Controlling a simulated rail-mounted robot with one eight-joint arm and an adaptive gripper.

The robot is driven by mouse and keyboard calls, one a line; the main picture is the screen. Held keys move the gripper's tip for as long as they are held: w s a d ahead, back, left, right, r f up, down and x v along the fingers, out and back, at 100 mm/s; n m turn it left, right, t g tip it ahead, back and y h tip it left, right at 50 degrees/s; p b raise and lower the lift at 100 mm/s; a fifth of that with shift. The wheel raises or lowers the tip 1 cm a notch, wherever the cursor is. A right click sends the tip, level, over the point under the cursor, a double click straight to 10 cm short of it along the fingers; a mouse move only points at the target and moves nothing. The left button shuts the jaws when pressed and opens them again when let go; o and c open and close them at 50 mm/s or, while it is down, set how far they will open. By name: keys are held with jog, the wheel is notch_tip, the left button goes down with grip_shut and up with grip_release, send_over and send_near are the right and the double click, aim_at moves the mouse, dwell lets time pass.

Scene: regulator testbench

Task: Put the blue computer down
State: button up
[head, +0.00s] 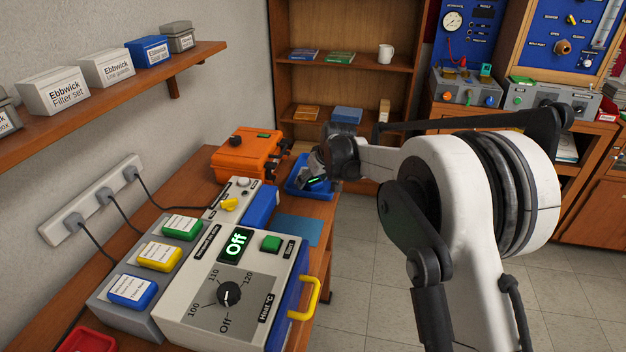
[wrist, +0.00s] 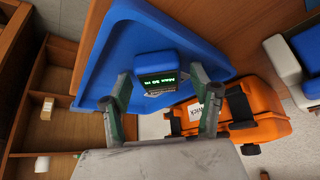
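The blue computer (wrist: 156,66) is a small blue block with a lit green readout on a dark face. In the wrist view it sits between my two fingers, over the floor of the blue tray (wrist: 112,42), and seems to lie in it. My gripper (wrist: 160,88) is open, with a finger on each side of the computer and a gap visible on both sides. In the head view my gripper (head: 313,176) is down at the blue tray (head: 294,188), hiding most of the computer; a green glow shows there.
An orange case (head: 243,155) stands close to the tray on the left. A blue mat (head: 298,231) lies in front of it. A grey heater unit (head: 190,300) with a yellow handle fills the near bench. A wooden shelf (head: 120,72) with boxes hangs on the left wall.

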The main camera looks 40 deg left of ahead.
jog(key=shift+r, duration=0.1)
jog(key=shift+d+r, duration=0.1)
jog(key=shift+r, duration=0.15)
jog(key=v, duration=1.1)
jog(key=shift+d+r+p, duration=0.2)
jog(key=shift+r+p, duration=0.05)
jog(key=shift+p, duration=0.1)
